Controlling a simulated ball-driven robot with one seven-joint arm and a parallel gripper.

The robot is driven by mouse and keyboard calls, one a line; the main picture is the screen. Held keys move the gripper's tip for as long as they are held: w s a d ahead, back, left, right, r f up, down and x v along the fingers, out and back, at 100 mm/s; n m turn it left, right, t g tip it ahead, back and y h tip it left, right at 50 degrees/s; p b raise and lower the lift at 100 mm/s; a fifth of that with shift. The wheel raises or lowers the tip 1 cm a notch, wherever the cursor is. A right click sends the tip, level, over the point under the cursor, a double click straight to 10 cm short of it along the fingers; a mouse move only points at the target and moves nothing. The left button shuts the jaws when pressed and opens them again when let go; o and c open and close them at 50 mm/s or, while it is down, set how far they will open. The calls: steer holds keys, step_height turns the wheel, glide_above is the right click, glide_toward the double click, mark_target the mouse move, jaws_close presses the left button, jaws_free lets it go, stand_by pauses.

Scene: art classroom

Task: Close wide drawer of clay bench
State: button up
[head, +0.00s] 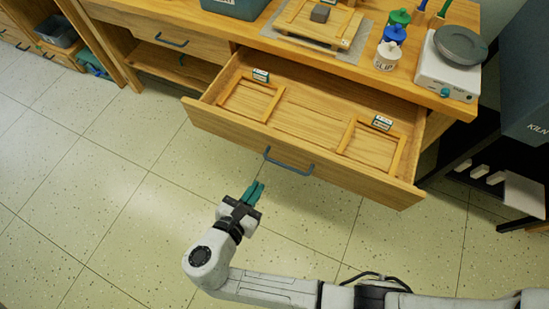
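The wide drawer (300,172) of the wooden clay bench (388,78) is pulled well out, with its interior showing. It has a blue bar handle (289,165) on its front. Inside lie two light wooden frames, each with a small labelled box, one at the left (261,76) and one at the right (382,122). My gripper (257,187) is over the floor in front of the drawer, just below and left of the handle in the picture. Its teal fingers are together, with nothing seen between them. It appears apart from the handle.
On the bench top are a wooden board (318,24), paint bottles (394,38), a slip jar (387,55) and a scale (445,75). A dark kiln (519,85) and black stand are at the right. A narrower drawer front (165,32) is at the left. The floor (90,205) is clear.

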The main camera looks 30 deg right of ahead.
steer(key=shift+w+a+n, duration=0.1)
steer(key=shift+a+n, duration=0.2)
steer(key=shift+a, duration=0.1)
jaws_close()
glide_toward(280, 146)
steer(key=x, duration=0.5)
steer(key=shift+a+f, duration=0.15)
steer(key=shift+f, duration=0.2)
steer(key=shift+w+d, duration=0.45)
steer(key=shift+d, duration=0.25)
steer(key=w+d+b, duration=0.2)
steer(key=w+d, duration=0.3)
steer(key=d, duration=0.3)
steer(key=w+d+b, duration=0.3)
steer(key=w+d, duration=0.3)
steer(key=d, duration=0.1)
steer(key=w+d+b, duration=0.2)
steer(key=w+d, duration=0.4)
steer(key=d, duration=0.2)
steer(key=shift+w+d+f, duration=0.1)
steer(key=shift+d+f, duration=0.05)
steer(key=shift+d, duration=0.2)
steer(key=shift+w+d, duration=0.2)
steer(key=shift+d, duration=0.05)
steer(key=shift+w+d+b, duration=0.1)
steer(key=shift+w+b, duration=0.05)
steer(key=shift+b, duration=0.2)
steer(key=shift+d+r, duration=0.1)
steer(key=shift+r, duration=0.25)
